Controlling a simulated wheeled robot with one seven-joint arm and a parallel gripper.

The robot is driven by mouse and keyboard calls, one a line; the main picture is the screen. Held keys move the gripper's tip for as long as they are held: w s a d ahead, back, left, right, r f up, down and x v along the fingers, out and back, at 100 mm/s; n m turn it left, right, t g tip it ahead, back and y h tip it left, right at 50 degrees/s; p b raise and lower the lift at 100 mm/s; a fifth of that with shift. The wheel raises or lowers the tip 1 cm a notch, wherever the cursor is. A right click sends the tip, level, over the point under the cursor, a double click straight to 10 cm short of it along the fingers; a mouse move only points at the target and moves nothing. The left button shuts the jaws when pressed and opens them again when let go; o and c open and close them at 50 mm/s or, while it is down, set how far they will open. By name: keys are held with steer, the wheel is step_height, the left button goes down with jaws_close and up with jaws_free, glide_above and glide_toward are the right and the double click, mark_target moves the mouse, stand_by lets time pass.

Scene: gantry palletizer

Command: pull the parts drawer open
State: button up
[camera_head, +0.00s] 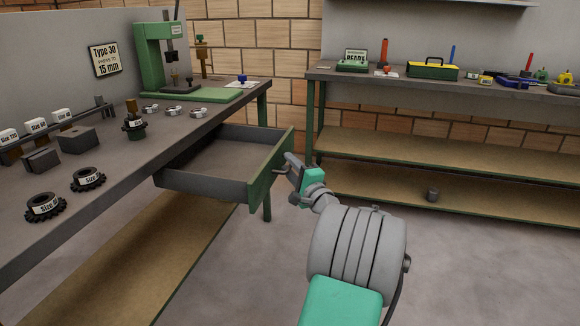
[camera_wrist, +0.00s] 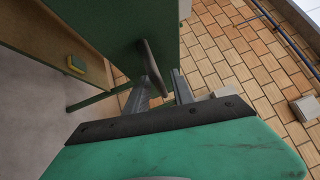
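The parts drawer (camera_head: 215,185) stands pulled out from under the left workbench, and its inside looks empty. Its green front panel (camera_head: 270,170) faces right and also fills the upper left of the wrist view (camera_wrist: 115,30). A dark handle bar (camera_wrist: 152,68) stands off that panel. My gripper (camera_head: 292,163) is at the drawer front, on its outer side. In the wrist view its two fingers (camera_wrist: 163,85) are apart, with the lower end of the handle between them. A gap shows on the right of the handle; contact with the left finger is unclear.
The left workbench (camera_head: 130,165) holds a green press (camera_head: 155,60), gears and small blocks. The floor (camera_head: 480,260) at the right is clear.

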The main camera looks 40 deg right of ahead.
steer(key=r+p+v, duration=0.1)
steer(key=v, duration=0.6)
steer(key=shift+s+f, duration=0.35)
steer(key=shift+f, duration=0.15)
steer(key=shift+a, duration=0.1)
